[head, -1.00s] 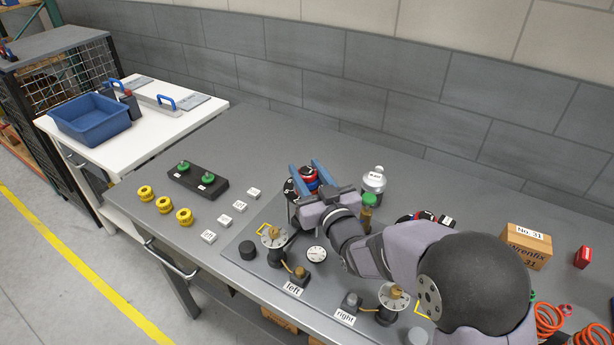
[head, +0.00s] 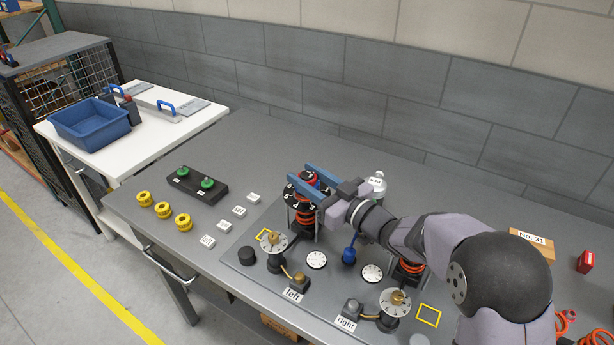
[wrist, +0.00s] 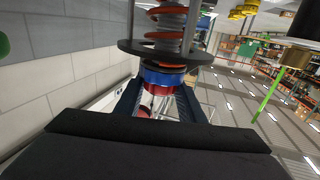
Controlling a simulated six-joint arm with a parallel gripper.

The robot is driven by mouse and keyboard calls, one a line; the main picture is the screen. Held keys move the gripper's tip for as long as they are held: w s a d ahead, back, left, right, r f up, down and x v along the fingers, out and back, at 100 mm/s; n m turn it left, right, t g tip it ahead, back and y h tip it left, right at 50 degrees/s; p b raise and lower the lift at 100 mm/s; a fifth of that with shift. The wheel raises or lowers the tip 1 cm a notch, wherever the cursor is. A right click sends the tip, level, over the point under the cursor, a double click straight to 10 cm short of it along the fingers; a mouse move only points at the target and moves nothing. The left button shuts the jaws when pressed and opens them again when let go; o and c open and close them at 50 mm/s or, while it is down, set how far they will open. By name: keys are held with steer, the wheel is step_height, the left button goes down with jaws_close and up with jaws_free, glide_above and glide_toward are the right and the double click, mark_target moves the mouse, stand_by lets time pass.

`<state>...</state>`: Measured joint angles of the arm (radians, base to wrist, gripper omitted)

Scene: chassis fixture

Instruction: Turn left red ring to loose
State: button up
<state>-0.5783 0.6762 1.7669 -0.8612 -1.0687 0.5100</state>
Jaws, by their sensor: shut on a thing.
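The left red ring (head: 309,179) sits at the top of the left spring unit, above a black disc with white marks (head: 304,191) and an orange-red spring (head: 303,206). My gripper (head: 312,174) is at the top of this unit, its blue fingers on either side of the red ring and shut on it. In the wrist view the red ring (wrist: 160,89) shows between the fingers, beside a blue collar (wrist: 163,77). The ring's lower part and its contact with the fingers are partly hidden. The "left" label (head: 293,295) lies in front.
A right spring unit (head: 410,268) stands partly hidden under my arm. A blue-topped post (head: 349,254), gauges (head: 317,260) and brass-topped dials (head: 273,240) stand nearby. A white bottle (head: 378,184) is behind my wrist.

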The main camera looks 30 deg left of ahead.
mark_target(314, 182)
steer(key=shift+r, duration=0.1)
steer(key=o, duration=1.1)
steer(key=shift+c, duration=0.2)
steer(key=shift+d, duration=0.1)
steer(key=shift+s+d+b, duration=0.15)
steer(key=shift+d+b, duration=0.15)
steer(key=shift+d, duration=0.3)
steer(key=shift+b+v, duration=0.8)
steer(key=shift+v, duration=2.15)
